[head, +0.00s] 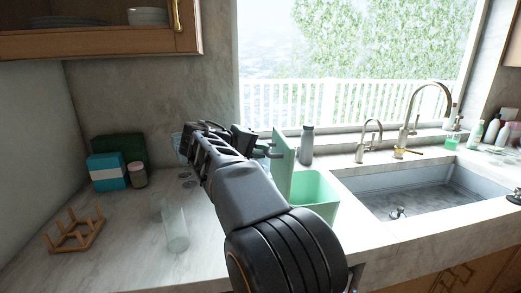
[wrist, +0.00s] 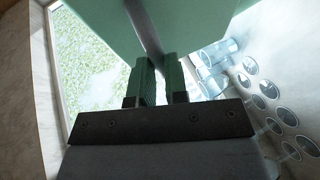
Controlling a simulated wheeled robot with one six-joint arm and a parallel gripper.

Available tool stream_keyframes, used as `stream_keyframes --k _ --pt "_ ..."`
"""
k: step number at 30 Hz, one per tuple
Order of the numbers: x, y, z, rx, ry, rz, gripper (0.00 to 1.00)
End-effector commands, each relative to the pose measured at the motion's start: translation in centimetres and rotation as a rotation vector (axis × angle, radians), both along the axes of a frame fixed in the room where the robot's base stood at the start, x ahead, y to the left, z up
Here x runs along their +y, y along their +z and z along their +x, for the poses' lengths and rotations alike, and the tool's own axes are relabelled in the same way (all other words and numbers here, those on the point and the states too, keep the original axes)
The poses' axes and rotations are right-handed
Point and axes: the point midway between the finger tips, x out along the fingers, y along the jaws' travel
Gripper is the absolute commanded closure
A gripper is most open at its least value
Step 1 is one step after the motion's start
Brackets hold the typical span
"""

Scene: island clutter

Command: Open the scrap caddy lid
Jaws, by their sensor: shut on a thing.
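The scrap caddy (head: 315,192) is a mint-green bin on the counter, left of the sink. Its lid (head: 283,163) stands roughly upright at the bin's left side, and the bin's mouth shows open. My gripper (head: 267,150) is at the lid's left face, away from the bin. In the wrist view my gripper (wrist: 160,64) has its two green-padded fingers close together around a grey bar-like handle (wrist: 147,28) on the green lid (wrist: 195,18). My arm hides part of the counter and the lower bin.
A clear glass (head: 175,230) stands left of my arm, near a wooden rack (head: 76,231), a blue box (head: 107,172) and a jar (head: 138,175). A grey bottle (head: 307,146) stands behind the caddy. The sink (head: 420,185) lies right. Several clear glasses (wrist: 268,90) show in the wrist view.

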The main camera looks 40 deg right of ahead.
Motion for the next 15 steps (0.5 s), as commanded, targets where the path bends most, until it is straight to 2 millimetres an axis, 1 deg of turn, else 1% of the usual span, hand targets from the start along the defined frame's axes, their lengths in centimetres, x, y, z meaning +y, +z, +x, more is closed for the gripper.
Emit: stream_keyframes --k 1,3,4,11,12,15 --pt "-0.04 -0.77 -0.1 0.011 -0.01 0.013 1.0" --pt "-0.06 -0.77 -0.11 0.011 -0.01 0.013 1.0" --pt "-0.06 -0.79 -0.11 0.012 -0.009 0.013 0.84" --pt "-0.06 -0.55 -0.08 0.009 -0.007 0.01 0.62" --pt "-0.05 -0.51 -0.08 0.007 -0.006 0.009 0.6" --pt "-0.04 -0.42 -0.07 0.006 -0.005 0.008 0.6"
